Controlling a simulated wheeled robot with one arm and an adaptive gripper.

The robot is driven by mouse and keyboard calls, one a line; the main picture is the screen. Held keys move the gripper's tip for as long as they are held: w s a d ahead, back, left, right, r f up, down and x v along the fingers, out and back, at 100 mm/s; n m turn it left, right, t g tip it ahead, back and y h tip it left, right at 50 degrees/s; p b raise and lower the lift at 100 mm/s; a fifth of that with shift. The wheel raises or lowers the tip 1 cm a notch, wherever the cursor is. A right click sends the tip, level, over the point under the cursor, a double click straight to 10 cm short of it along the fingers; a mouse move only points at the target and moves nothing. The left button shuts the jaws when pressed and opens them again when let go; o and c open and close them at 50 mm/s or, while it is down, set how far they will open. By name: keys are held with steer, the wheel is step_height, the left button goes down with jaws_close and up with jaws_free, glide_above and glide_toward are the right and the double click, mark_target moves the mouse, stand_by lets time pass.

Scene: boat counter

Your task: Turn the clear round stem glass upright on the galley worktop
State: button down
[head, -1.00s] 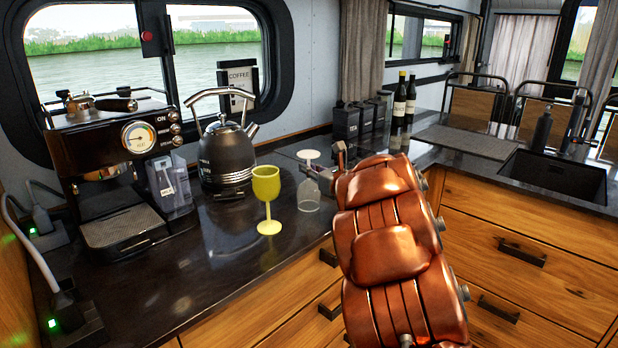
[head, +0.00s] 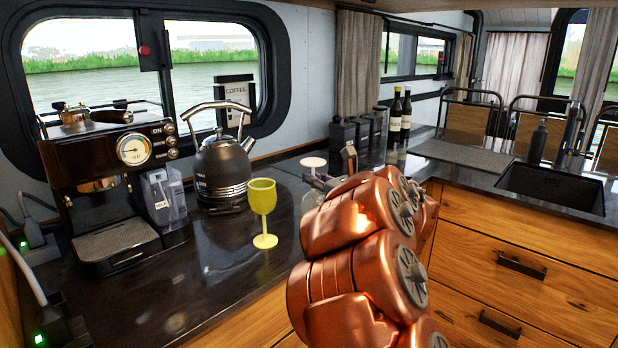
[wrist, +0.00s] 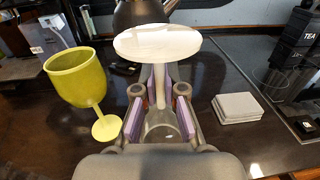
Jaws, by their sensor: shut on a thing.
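The clear round stem glass is upside down, its pale foot (head: 313,162) on top. In the wrist view its foot (wrist: 157,43) is up, with the stem below it and the clear bowl (wrist: 160,126) between my fingers. My gripper (wrist: 160,95) is shut on the glass, one purple-padded finger on each side. In the head view my gripper (head: 325,183) is mostly behind my copper arm, which also covers much of the bowl. Whether the rim touches the dark worktop (head: 215,270) is hidden.
A yellow goblet (head: 262,197) stands upright close left of the glass; it also shows in the wrist view (wrist: 78,80). A kettle (head: 222,172) and coffee machine (head: 110,185) stand behind and left. A grey stack (wrist: 237,107) lies right. Dark canisters (head: 350,140) and bottles (head: 400,118) stand farther back.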

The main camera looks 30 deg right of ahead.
steer(key=s+a, duration=0.2)
steer(key=s, duration=0.6)
steer(key=shift+s+a+r+b, duration=0.2)
steer(key=shift+a+r+b, duration=0.05)
steer(key=shift+r+b, duration=0.2)
